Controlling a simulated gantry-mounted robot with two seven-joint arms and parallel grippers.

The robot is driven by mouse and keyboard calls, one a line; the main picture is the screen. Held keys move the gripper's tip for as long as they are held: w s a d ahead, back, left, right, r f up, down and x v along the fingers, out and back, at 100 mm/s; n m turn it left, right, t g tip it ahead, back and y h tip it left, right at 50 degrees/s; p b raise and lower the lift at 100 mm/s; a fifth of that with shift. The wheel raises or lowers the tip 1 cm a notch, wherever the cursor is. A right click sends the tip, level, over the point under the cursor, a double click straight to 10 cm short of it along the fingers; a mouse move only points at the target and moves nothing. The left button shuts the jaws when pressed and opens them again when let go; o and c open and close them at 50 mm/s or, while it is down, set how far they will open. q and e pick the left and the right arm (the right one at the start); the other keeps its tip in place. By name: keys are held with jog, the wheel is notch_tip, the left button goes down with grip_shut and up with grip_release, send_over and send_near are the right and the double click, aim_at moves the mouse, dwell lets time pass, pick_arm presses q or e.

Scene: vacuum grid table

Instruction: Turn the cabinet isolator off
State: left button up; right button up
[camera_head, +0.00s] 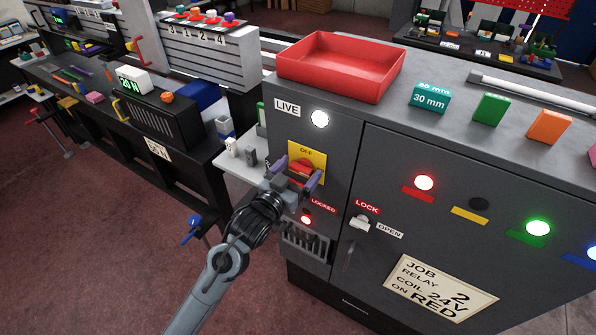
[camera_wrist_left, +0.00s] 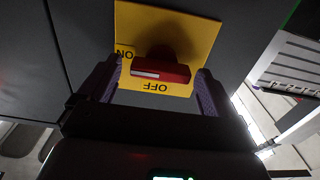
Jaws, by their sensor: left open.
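The isolator is a red handle (camera_head: 304,167) on a yellow plate (camera_head: 319,153) on the cabinet's grey front, with OFF at the plate's top in the head view. My left gripper (camera_head: 297,174) is open, with its purple fingers on either side of the handle. In the left wrist view the handle (camera_wrist_left: 161,71) lies level between the fingers, apparently with a gap at each end. Its white line lies toward the ON side of the plate (camera_wrist_left: 135,25), while OFF reads upside down below it. The palm side of the plate is partly hidden in the head view. My right gripper is not seen.
A white lamp (camera_head: 320,119) is lit beside the LIVE label (camera_head: 288,107). A red lamp (camera_head: 306,219) is lit by LOCKED. A small white LOCK/OPEN switch (camera_head: 360,223) is to the right. A red tray (camera_head: 340,66) and coloured blocks stand on the cabinet top.

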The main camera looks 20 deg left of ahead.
pick_arm(q)
jog(key=c, duration=1)
jog(key=shift+r+n+p, duration=0.1)
jog(key=shift+n+p, duration=0.3)
jog(key=shift+p, duration=0.35)
jog(key=shift+c, duration=0.2)
jog(key=n+p, duration=0.9)
jog(key=p, duration=0.2)
jog(key=shift+a, duration=0.15)
jog(key=n+p, duration=0.3)
jog(key=n, duration=0.1)
jog(key=shift+n+p, duration=0.3)
jog(key=shift+p, duration=0.05)
jog(key=shift+a+f+n+p, duration=0.1)
jog(key=shift+f+n+p, duration=0.1)
jog(key=shift+n+p, duration=0.5)
jog(key=shift+f+n+p, duration=0.15)
jog(key=shift+n+p, duration=0.25)
jog(key=shift+n, duration=0.6)
jog(key=shift+f, duration=0.1)
